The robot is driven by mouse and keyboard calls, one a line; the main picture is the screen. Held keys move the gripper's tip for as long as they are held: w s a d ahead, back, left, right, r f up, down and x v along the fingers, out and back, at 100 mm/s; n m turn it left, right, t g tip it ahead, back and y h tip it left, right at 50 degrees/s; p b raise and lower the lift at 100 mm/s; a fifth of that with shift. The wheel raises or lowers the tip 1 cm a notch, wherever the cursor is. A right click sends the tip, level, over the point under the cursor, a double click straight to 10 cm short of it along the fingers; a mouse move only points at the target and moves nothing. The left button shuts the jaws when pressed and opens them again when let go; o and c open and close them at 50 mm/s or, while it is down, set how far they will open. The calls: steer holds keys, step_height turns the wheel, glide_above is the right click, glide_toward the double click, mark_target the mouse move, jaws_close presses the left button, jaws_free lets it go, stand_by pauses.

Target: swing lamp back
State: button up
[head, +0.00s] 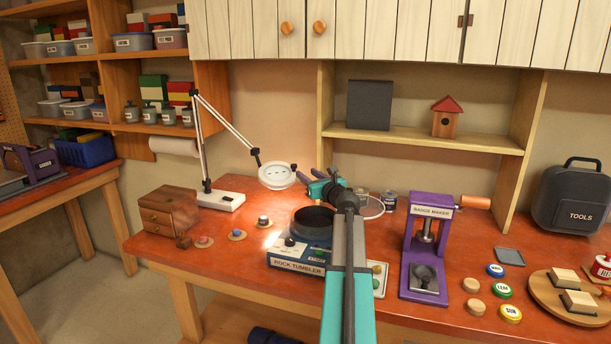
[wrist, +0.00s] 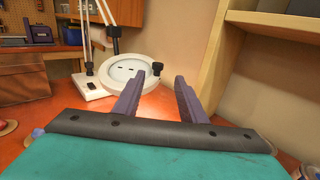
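The lamp is a white magnifier lamp on a jointed arm (head: 228,121) with a white base (head: 221,200) at the back left of the workbench. Its lit round head (head: 277,176) hangs over the bench, left of my gripper (head: 303,178). In the wrist view the lamp head (wrist: 126,73) is ahead, with a dark knob (wrist: 157,69) on its right rim. My gripper (wrist: 158,88) is open, its two fingers apart with nothing between them. The knob lines up with the gap, just beyond the fingertips. I cannot tell whether anything touches.
A rock tumbler (head: 298,264) stands below and in front of the lamp head. A small wooden drawer box (head: 168,210) is left of the lamp base. A purple badge maker (head: 413,260) stands to the right, and a shelf unit (head: 430,137) is behind.

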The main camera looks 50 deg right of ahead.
steer(key=shift+v, duration=0.75)
